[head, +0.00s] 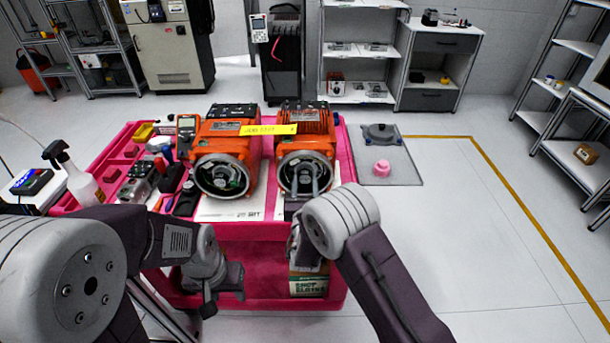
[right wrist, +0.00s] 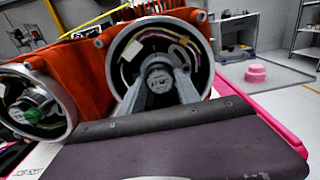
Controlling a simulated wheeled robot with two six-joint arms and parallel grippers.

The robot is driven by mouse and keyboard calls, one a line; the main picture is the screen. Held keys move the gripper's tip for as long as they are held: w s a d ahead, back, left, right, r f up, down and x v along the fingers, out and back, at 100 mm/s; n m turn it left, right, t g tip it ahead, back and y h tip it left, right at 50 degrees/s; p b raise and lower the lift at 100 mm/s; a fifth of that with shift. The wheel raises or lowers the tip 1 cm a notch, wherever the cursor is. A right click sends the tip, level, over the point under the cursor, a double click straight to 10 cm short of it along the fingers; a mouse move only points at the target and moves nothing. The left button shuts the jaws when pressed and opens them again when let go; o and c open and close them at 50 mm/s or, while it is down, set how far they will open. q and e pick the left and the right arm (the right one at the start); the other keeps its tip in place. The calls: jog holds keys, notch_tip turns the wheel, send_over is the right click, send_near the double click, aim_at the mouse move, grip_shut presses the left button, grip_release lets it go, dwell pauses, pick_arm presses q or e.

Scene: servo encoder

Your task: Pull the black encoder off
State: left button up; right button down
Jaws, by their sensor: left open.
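Two orange servo motors stand side by side on a pink cart (head: 256,230), the left motor (head: 221,142) and the right motor (head: 303,143). Each has an open round end facing me with wires inside. My right gripper (head: 305,178) reaches into the right motor's open end. In the right wrist view its two fingers (right wrist: 160,88) lie on either side of a dark grey round part (right wrist: 159,79), which looks like the encoder, at the centre. I cannot tell whether they touch it. The left motor's centre (right wrist: 34,114) looks green. My left gripper (head: 212,290) is open and low before the cart's front.
A yellow label strip (head: 268,129) spans both motors. Tools and a multimeter (head: 187,127) crowd the cart's left side. A spray bottle (head: 77,175) stands left. A grey mat (head: 400,173) with a pink part (head: 381,167) lies right of the cart.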

jog(key=shift+s, duration=0.1)
jog(key=shift+s, duration=1.5)
jog(key=s, duration=0.6)
jog(key=shift+b, duration=0.35)
